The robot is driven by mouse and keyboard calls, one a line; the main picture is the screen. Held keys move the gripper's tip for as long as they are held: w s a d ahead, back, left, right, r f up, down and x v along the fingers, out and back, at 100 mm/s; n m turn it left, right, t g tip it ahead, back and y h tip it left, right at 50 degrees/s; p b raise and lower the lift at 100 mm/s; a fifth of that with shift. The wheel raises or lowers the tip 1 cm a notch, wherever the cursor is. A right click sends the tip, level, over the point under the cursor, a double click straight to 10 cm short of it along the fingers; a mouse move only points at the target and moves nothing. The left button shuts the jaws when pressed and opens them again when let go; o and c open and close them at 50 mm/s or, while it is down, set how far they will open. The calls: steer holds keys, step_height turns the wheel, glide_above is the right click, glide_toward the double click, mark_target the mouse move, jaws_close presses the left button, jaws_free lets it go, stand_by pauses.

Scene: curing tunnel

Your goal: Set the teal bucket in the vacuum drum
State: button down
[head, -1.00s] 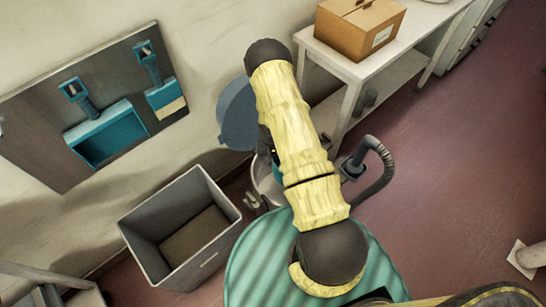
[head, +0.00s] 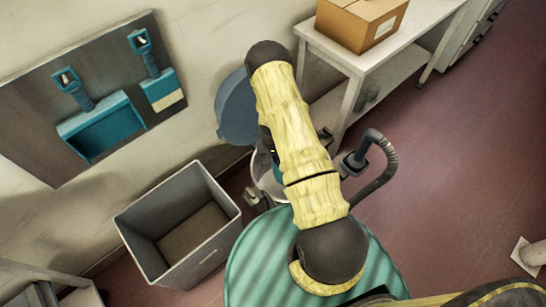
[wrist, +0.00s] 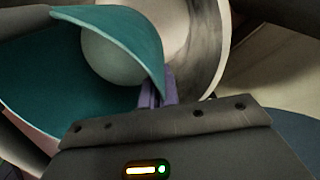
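The teal bucket (wrist: 30,75) fills the left of the wrist view, tilted, with its curved rim reaching the fingers. A pale rounded shape (wrist: 108,52) shows within its rim. My gripper (wrist: 158,92), with purple fingers, is shut on the bucket's rim. The vacuum drum's pale curved wall (wrist: 208,45) stands just beyond and beside the bucket. In the head view the drum (head: 268,183) is mostly hidden behind my arm, with its round blue-grey lid (head: 238,108) raised behind it. My fingers are hidden there, and whether the bucket touches the drum is unclear.
A grey open bin (head: 180,225) stands left of the drum. A black bent hose (head: 388,165) rises at the drum's right. A white table (head: 345,62) with a cardboard box (head: 360,22) stands behind. A wall panel (head: 35,125) holds teal tools.

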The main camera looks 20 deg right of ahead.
step_height(320, 180, down, 20)
steer(key=b, duration=1.4)
steer(key=shift+f+b, duration=0.15)
steer(key=shift+b, duration=0.25)
stand_by(2.5)
steer(key=shift+f+b, duration=0.5)
steer(key=shift+f, duration=0.15)
stand_by(1.4)
steer(key=c, duration=1.6)
jaws_free()
